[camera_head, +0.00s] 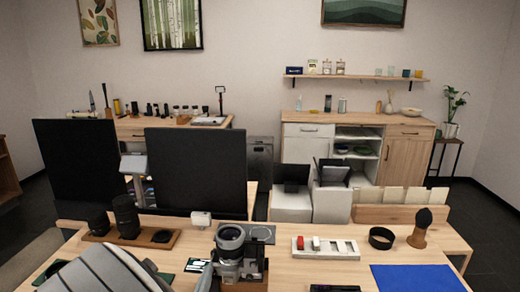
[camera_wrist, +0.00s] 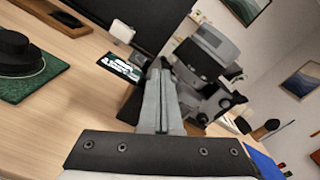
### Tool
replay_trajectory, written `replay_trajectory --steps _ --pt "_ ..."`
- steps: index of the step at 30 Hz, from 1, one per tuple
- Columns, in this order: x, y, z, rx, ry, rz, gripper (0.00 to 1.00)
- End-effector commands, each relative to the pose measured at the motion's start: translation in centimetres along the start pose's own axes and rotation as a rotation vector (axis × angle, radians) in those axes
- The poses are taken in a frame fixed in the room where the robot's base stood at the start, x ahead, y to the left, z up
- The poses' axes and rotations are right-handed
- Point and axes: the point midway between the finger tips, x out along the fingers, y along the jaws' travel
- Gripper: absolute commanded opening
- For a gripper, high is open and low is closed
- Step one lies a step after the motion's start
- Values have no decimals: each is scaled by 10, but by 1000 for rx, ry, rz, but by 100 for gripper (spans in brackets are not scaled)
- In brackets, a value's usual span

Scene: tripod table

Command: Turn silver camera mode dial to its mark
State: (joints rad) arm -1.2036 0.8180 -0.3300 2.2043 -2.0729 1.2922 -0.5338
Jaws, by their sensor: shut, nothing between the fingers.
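The silver and black camera (camera_head: 238,262) stands on the wooden table, with a large silver-ringed lens. In the wrist view the camera (camera_wrist: 208,100) is partly hidden behind my gripper (camera_wrist: 160,66), with small dark round knobs on its right side. I cannot tell which of these is the mode dial, and its mark is too small to make out. My gripper's fingers are together and empty, pointing towards the camera's left side. I cannot tell whether they touch it. In the head view my grey arm fills the lower left and the fingertips cannot be made out.
Lenses on a wooden tray (camera_head: 172,240) stand at the left. A small white block (camera_head: 201,219) stands behind. A dark screen (camera_head: 197,172) rises beyond.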

Motion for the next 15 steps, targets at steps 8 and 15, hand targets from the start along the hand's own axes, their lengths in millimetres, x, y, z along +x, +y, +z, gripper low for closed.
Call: replay_trajectory --steps 8,15 --pt "0 6 -4 -5 9 0 0" --pt "-1 8 -6 -4 10 -1 0"
